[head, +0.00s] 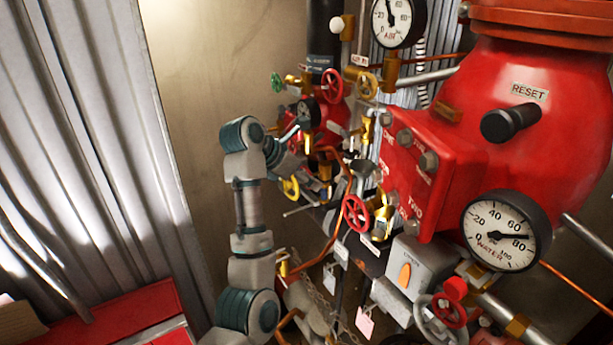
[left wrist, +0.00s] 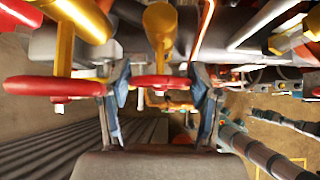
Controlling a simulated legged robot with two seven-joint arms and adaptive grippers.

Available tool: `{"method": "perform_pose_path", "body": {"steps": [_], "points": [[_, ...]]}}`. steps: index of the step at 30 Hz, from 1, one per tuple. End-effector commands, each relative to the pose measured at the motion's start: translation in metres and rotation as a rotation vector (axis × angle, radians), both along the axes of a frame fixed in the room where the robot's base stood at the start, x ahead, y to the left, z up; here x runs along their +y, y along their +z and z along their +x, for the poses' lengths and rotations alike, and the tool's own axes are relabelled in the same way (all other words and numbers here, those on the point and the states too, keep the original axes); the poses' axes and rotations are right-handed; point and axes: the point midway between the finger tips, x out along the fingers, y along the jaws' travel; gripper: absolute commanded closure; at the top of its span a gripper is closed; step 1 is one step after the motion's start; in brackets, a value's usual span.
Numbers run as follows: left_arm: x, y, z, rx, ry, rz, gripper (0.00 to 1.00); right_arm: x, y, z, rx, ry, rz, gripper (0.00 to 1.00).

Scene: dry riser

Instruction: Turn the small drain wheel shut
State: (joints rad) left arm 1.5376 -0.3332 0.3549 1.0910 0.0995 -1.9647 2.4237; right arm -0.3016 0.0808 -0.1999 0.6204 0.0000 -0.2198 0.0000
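In the left wrist view a small red wheel (left wrist: 160,82), seen nearly edge-on on a yellow stem (left wrist: 160,30), lies between the two fingers of my left gripper (left wrist: 160,90). The fingers are spread, one on each side of the rim. They are close to it, and I cannot tell if they touch. In the head view my left gripper (head: 318,168) is among the valves and pipes, and its fingers are hard to make out. I cannot tell which wheel in the head view is the one between them. My right gripper is not in view.
A larger red wheel (left wrist: 55,86) is just left of my fingers in the wrist view. The head view shows a red wheel (head: 356,213), a yellow wheel (head: 290,187), a red valve body (head: 430,175) and a water gauge (head: 505,232). Pipes crowd the gripper; bare wall (head: 195,90) lies left.

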Motion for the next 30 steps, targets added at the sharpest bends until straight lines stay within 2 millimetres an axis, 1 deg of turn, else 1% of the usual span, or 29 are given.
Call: {"method": "perform_pose_path", "body": {"steps": [1, 20, 26, 30], "points": [[0.001, -0.003, 0.001, 0.005, 0.004, 0.003, 0.72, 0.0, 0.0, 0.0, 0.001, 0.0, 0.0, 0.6], [-0.001, -0.007, 0.003, -0.008, 0.003, 0.02, 0.72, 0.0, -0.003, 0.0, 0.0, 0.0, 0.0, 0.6], [-0.002, -0.009, 0.003, -0.05, 0.002, 0.053, 0.72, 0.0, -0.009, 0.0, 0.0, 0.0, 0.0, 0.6], [-0.002, -0.011, 0.002, -0.116, 0.002, 0.101, 0.72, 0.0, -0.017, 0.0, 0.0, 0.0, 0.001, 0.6]]}}
